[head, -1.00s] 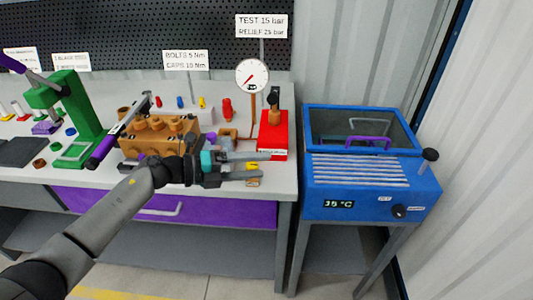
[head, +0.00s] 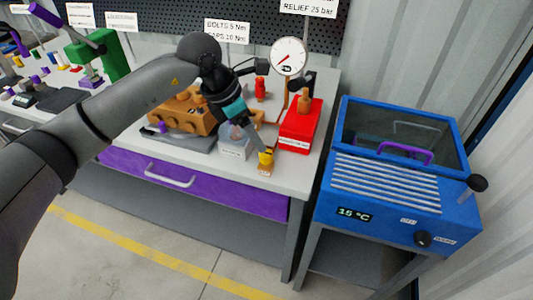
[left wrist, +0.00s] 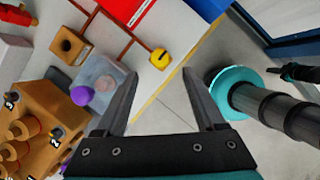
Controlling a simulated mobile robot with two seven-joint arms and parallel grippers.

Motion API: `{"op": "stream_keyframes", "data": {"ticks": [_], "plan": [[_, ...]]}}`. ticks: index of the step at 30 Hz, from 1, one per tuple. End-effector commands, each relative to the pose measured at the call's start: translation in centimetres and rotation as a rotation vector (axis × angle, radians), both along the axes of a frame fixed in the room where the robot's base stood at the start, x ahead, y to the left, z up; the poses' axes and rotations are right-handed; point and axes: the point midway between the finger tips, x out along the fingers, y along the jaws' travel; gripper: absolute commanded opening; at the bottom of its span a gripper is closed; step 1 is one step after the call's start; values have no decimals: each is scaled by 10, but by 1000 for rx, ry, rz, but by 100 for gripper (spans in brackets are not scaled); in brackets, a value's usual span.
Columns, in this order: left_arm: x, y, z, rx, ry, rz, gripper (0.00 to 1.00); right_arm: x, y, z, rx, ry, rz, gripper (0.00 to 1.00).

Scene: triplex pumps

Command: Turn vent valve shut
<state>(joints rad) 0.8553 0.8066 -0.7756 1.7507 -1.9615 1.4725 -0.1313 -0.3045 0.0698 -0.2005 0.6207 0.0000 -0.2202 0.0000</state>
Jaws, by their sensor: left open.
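The vent valve appears to be the small yellow knob (head: 266,157) at the front edge of the bench, by a small tan label. It also shows in the left wrist view (left wrist: 160,58), on the end of a reddish-brown pipe. My left gripper (head: 259,146) is open and points down at the knob in the head view. In the left wrist view its fingers (left wrist: 160,82) are apart, and the knob lies beyond the tips, between their lines. I cannot tell whether a finger touches it. A dark, teal-marked part (left wrist: 300,73) at the right may be my right gripper; its jaws are unclear.
A grey block (head: 236,145) with a purple knob and an orange pump block (head: 180,115) stand left of the valve. A red box (head: 300,125) and a pressure gauge (head: 289,56) stand behind it. A blue heated cabinet (head: 385,190) is to the right.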

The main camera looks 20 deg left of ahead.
Motion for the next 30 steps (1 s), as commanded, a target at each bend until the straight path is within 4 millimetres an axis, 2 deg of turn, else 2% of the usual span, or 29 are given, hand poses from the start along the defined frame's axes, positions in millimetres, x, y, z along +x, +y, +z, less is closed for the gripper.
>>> {"op": "stream_keyframes", "data": {"ticks": [1,6,12,18,25,30], "plan": [[2,-4,-13,-1,4,-1,71,0,0,-2,0,0,0,0],[12,-15,-45,-3,3,-1,71,0,-2,-7,-2,1,2,0],[20,-22,-71,-2,1,0,71,1,-6,-11,-9,0,3,0],[23,-25,-80,-2,0,1,71,2,-8,-12,-11,-2,4,0],[23,-25,-80,-2,0,1,71,3,-8,-12,-11,-3,3,0],[23,-25,-80,-2,0,1,53,3,-8,-11,-11,-3,3,0]]}}
